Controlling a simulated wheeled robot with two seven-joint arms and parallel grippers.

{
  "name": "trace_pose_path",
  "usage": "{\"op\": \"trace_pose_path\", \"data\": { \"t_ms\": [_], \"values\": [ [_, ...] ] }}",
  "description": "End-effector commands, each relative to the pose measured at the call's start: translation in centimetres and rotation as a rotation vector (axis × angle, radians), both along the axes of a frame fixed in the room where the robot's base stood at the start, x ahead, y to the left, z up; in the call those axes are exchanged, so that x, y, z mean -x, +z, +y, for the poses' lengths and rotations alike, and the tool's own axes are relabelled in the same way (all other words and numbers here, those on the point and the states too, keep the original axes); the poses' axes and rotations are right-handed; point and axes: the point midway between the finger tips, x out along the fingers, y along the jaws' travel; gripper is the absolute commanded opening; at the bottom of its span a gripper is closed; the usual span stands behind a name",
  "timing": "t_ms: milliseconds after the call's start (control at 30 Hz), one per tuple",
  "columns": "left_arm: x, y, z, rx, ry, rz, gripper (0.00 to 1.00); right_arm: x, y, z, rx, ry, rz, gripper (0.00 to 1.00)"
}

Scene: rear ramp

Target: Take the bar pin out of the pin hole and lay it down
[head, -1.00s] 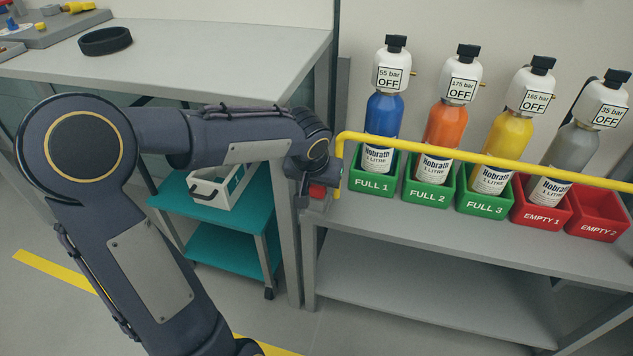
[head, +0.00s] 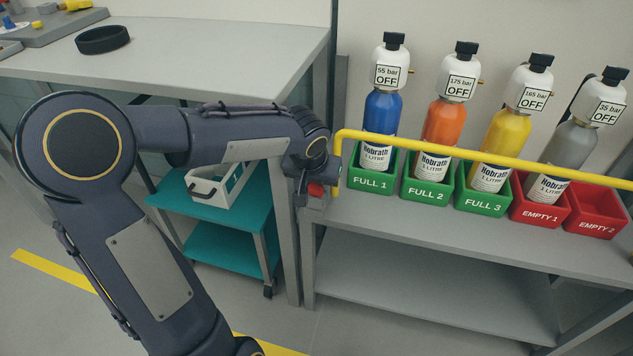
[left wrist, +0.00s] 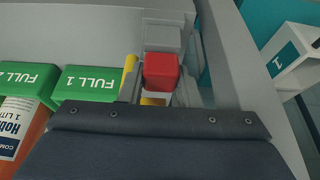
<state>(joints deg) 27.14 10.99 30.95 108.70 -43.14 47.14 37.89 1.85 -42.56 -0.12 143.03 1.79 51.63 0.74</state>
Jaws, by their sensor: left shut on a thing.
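The bar pin shows as a red block-shaped head (left wrist: 161,72) in the left wrist view, and as a small red patch (head: 316,188) in the head view. It is at the left end of the yellow bar (head: 450,152), by a grey block (head: 314,203) at the bench corner. My left gripper (left wrist: 160,84) is shut on the red head, one grey finger on each side. In the head view my left wrist partly covers this spot. The pin hole and the pin's shank are hidden, so I cannot tell how deep the pin sits. My right gripper is not in view.
The yellow bar runs in front of several bottles in green crates (head: 371,180) and red crates (head: 540,210) on the grey bench (head: 400,215). Left of it are a teal cart (head: 215,215) with a white tray (head: 208,190), and a grey table (head: 200,60) with a black ring (head: 102,40).

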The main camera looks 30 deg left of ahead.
Motion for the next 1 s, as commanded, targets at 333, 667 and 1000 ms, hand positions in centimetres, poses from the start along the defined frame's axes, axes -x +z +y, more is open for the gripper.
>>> {"op": "trace_pose_path", "data": {
  "t_ms": [333, 667, 1000],
  "values": [
    [0.0, 1.5, 0.0, -0.001, -0.001, -0.001, 0.00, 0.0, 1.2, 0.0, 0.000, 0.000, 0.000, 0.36],
    [0.0, 2.9, 0.0, 0.000, 0.000, -0.001, 0.00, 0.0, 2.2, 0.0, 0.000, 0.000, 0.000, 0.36],
    [0.0, 4.2, 0.0, -0.001, -0.001, -0.002, 0.00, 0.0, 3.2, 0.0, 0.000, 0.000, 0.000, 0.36]
  ]
}}
